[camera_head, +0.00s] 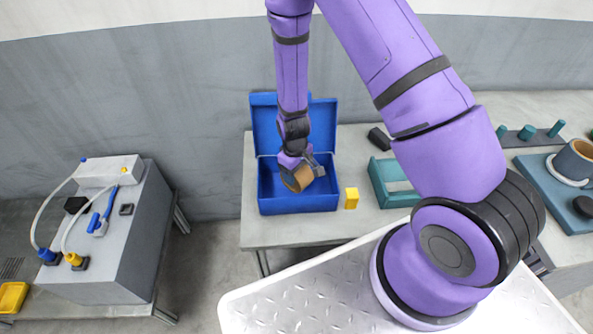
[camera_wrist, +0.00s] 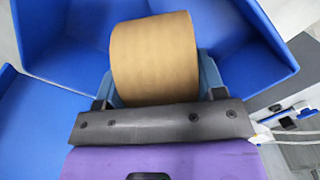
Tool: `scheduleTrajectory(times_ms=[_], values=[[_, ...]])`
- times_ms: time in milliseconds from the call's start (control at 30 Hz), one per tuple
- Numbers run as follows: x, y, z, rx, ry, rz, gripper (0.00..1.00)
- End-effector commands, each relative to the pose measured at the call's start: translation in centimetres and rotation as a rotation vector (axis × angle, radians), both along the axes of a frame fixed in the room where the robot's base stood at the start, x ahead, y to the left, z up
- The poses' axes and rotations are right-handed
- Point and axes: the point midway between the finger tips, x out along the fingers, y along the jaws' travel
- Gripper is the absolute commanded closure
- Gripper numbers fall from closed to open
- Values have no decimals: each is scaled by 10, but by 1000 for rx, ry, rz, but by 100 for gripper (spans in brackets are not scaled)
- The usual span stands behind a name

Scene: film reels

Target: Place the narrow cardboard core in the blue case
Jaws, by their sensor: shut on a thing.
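The cardboard core (camera_head: 297,178) is a short brown ring, held at the end of my gripper (camera_head: 308,165) over the open blue case (camera_head: 300,204). In the wrist view the core (camera_wrist: 155,58) lies across between the two fingers of my gripper (camera_wrist: 160,82), which is shut on it. The blue walls of the case (camera_wrist: 65,40) surround it in that view. The lid of the case stands upright at the back. In the head view the core is at about the height of the case opening; whether it touches the case floor cannot be told.
A yellow block (camera_head: 351,198) stands just right of the case. A teal tray (camera_head: 392,183) and a dark block (camera_head: 379,139) are further right. A blue board (camera_head: 545,190) holds a larger brown ring (camera_head: 577,158). A grey bench (camera_head: 125,245) with cables stands left, across a gap.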

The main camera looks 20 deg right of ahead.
Motion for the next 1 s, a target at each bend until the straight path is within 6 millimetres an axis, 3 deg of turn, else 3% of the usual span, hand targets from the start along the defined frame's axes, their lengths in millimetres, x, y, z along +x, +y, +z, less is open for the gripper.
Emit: scheduleTrajectory(times_ms=[467, 500, 600, 1000], values=[[0, 0, -11, 0, 0, -1, 60], [0, 0, -11, 0, 0, -1, 32], [0, 0, -10, 0, 0, -1, 11], [1, 0, -3, 0, -2, 0, 11]])
